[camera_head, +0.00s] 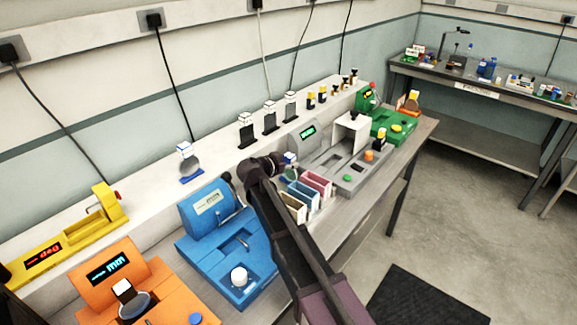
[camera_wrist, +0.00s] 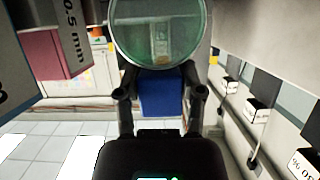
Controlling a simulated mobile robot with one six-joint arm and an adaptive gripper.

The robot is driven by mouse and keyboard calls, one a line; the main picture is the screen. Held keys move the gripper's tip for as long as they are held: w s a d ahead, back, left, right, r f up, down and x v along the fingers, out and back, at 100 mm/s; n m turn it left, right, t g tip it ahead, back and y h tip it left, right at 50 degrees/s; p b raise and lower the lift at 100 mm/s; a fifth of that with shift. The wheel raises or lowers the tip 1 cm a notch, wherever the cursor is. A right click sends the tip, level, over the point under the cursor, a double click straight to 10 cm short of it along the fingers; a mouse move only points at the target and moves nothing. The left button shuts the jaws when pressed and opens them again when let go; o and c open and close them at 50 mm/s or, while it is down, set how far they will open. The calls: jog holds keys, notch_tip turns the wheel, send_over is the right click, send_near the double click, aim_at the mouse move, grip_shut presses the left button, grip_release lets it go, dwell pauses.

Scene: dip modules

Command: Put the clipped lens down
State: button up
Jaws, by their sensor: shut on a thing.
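The clipped lens shows in the wrist view as a round, green-tinted disc (camera_wrist: 158,32) above a blue clip (camera_wrist: 161,95). My gripper (camera_wrist: 161,92) is shut on the blue clip, one finger at each side, and the disc stands beyond the fingertips. In the head view my gripper (camera_head: 274,163) is at the middle of the bench, just behind the coloured bins. The held lens (camera_head: 290,173) is small and partly hidden there. I cannot tell whether it touches anything below.
Pink (camera_head: 318,182), blue (camera_head: 304,194) and beige (camera_head: 293,207) bins stand close by. A blue machine (camera_head: 208,257) is left, a grey one (camera_head: 345,178) right. Another lens (camera_head: 189,165) stands on the back shelf (camera_head: 222,160), with black-and-white holders (camera_head: 269,119) further right.

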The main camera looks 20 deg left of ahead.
jog(key=shift+f, duration=0.15)
jog(key=o, duration=1.2)
jog(key=shift+r, duration=0.2)
jog(key=shift+s+r, duration=0.15)
jog(key=shift+s, duration=0.1)
jog(key=shift+p+v, duration=1.45)
jog(key=shift+v, duration=2.05)
jog(key=shift+a, duration=0.1)
